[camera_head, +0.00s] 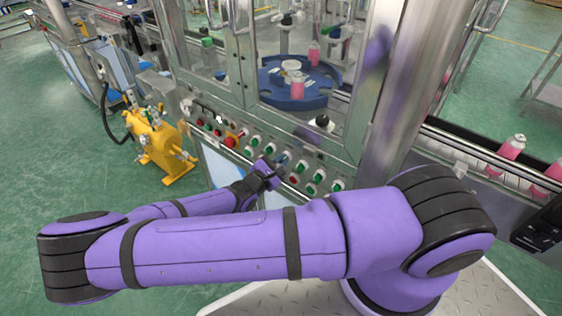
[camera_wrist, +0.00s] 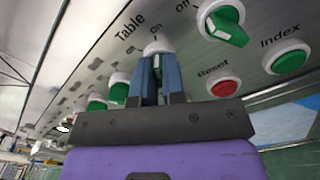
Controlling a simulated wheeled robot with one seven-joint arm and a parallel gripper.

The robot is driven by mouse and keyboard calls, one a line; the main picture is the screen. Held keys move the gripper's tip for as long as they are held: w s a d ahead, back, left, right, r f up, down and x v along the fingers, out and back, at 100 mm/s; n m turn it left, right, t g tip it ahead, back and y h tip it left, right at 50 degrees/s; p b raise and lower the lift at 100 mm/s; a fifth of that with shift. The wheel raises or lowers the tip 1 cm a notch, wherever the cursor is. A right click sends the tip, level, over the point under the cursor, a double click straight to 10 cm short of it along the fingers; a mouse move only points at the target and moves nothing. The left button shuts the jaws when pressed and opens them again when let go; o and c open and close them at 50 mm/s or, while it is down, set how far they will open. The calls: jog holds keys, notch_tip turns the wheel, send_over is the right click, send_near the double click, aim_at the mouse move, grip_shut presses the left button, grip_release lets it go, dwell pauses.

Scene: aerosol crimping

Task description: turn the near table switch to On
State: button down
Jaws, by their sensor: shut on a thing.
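The table switch (camera_wrist: 157,47) is a knob with a white collar on the metal panel, beside the printed words "Table" and "On". My gripper (camera_wrist: 158,70) is shut around its handle in the wrist view, with a blue-grey finger on each side. Only the collar and a narrow strip of the handle show between the fingers, so I cannot tell exactly which way it points. In the head view my gripper (camera_head: 278,167) is against the control panel (camera_head: 262,133), and the arm and gripper hide the switch there.
A green switch (camera_wrist: 226,27) is close by on the right in the wrist view. Below it are a red Reset button (camera_wrist: 225,87) and a green Index button (camera_wrist: 289,60). More green knobs (camera_wrist: 118,88) are on the left. A yellow machine (camera_head: 163,145) stands left of the panel.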

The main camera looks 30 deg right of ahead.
jog(key=c, duration=1.2)
grip_release()
jog(key=shift+a, duration=0.1)
jog(key=v, duration=1)
jog(key=shift+s+a, duration=0.1)
jog(key=shift+a, duration=0.25)
